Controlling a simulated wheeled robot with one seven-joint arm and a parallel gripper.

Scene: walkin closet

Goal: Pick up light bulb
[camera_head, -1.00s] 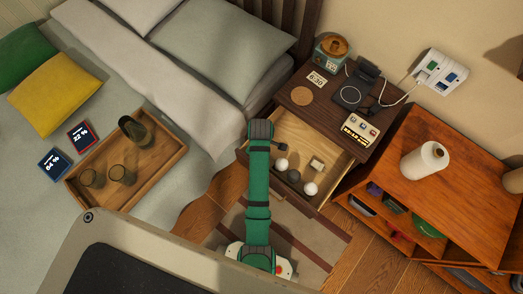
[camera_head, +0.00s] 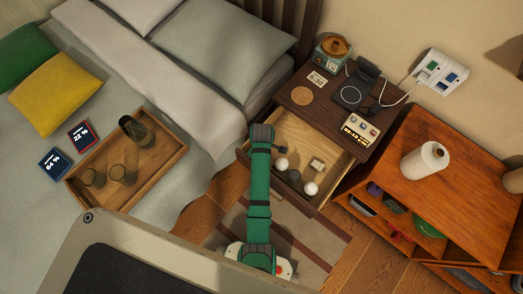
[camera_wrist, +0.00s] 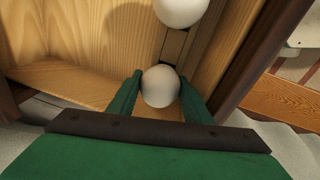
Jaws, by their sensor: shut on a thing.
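A rounded white light bulb (camera_wrist: 160,88) sits between the two green fingers of my gripper (camera_wrist: 160,78) in the wrist view. The fingers are shut on its sides, inside the open wooden drawer (camera_wrist: 75,75). A second white rounded object (camera_wrist: 178,9) lies just beyond it, cut by the top edge. In the head view the drawer (camera_head: 333,157) holds two white round things, (camera_head: 281,164) and (camera_head: 311,188), with a dark round one (camera_head: 293,175) between them. There my green arm reaches over the drawer's left side, and the fingers cannot be made out.
A small pale box (camera_head: 317,164) lies in the drawer. The nightstand top (camera_head: 325,120) above holds a charger (camera_head: 350,95), a coaster (camera_head: 302,95) and a clock. An orange-brown cabinet (camera_head: 465,165) stands right. The bed with a wooden tray (camera_head: 150,170) is left.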

